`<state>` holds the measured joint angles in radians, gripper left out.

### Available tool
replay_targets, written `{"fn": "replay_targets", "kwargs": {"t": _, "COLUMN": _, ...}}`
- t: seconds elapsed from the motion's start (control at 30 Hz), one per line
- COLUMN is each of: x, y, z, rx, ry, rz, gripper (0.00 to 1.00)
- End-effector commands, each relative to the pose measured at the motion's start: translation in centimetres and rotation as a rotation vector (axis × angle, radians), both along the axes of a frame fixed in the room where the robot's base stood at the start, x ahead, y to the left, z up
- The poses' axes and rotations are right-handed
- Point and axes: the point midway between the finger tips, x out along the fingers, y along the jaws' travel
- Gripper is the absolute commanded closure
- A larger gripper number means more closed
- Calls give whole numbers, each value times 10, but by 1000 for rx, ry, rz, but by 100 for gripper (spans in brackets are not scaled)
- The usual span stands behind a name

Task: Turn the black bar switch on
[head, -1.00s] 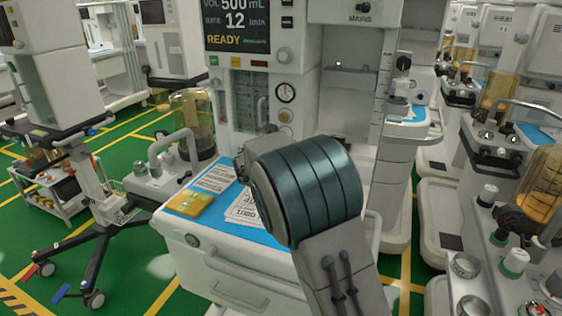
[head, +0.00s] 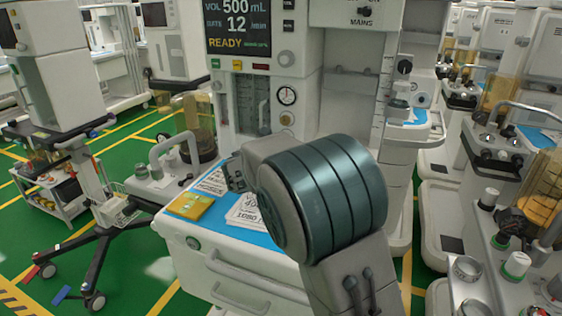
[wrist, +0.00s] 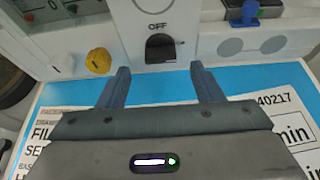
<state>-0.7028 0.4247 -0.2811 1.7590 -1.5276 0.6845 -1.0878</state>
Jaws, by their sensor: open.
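In the wrist view a black switch (wrist: 160,47) sits in a white panel, under the printed word OFF. Its upper edge is rounded, and its exact bar position is hard to make out. My gripper (wrist: 160,70) is open and empty, its two blue-grey fingers spread to the left and right just below the switch in the picture. The fingers look apart from the switch. In the head view my arm hides this switch and most of the gripper. Another black switch (head: 365,11), labelled MAINS, shows high on the machine.
A yellow knob (wrist: 98,60) is left of the switch, and a blue knob (wrist: 243,14) is at upper right. Printed sheets lie on the blue worktop (head: 262,238). A yellow packet (head: 190,205) lies at its left. Other carts stand close on the right.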

Motion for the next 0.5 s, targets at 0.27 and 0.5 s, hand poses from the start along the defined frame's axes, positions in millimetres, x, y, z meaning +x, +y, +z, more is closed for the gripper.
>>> {"fn": "replay_targets", "kwargs": {"t": 0.27, "x": -54, "y": 22, "z": 25, "rx": 1, "ry": -1, "rz": 4, "gripper": 40}}
{"fn": "replay_targets", "kwargs": {"t": 0.5, "x": -75, "y": 30, "z": 34, "rx": 0, "ry": 0, "rz": 2, "gripper": 40}}
